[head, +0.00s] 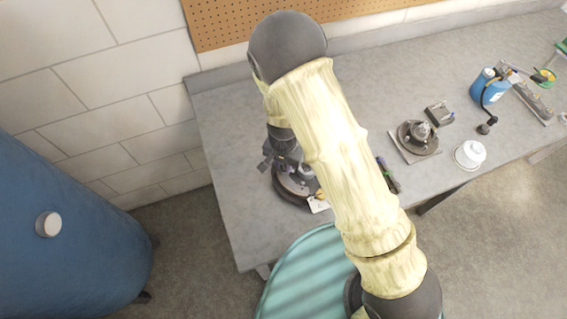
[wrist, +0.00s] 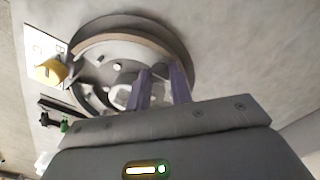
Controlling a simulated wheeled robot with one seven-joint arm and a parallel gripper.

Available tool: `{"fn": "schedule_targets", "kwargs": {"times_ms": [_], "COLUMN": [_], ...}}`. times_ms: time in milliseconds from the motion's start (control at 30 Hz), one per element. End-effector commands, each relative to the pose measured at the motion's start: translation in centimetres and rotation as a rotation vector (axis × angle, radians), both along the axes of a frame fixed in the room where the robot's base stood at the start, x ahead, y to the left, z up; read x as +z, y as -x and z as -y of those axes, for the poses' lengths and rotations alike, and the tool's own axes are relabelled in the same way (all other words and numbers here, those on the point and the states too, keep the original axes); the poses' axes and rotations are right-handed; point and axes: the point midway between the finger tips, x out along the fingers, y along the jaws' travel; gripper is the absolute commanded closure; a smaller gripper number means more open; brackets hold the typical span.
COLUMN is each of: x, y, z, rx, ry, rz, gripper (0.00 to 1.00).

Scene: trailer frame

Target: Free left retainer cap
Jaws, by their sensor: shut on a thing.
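A round dark-rimmed hub assembly (head: 292,190) sits on the grey workbench at left, partly hidden by my arm. In the wrist view the hub (wrist: 95,47) shows a pale inner face with small fittings. My gripper (wrist: 162,82) is over the lower right part of the hub, its two purple fingers reaching in. It is shut on a small grey part (wrist: 160,71) between the fingers, mostly hidden. I cannot tell whether this part is the left retainer cap or whether it is still attached to the hub.
A white plate with a yellow piece (wrist: 50,71) lies beside the hub. A second hub on a square plate (head: 418,139), a white round pot (head: 470,153) and a blue can (head: 488,89) stand farther right. A blue tank (head: 70,235) is left of the bench.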

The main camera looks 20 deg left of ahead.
Motion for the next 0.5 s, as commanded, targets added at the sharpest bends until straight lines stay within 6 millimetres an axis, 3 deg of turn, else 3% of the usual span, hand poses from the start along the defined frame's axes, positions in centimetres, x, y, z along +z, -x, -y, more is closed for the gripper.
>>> {"fn": "schedule_targets", "kwargs": {"times_ms": [500], "x": [0.0], "y": [-0.03], "z": [-0.01], "rx": [0.201], "ry": [-0.002], "rz": [0.0], "gripper": [1.0]}}
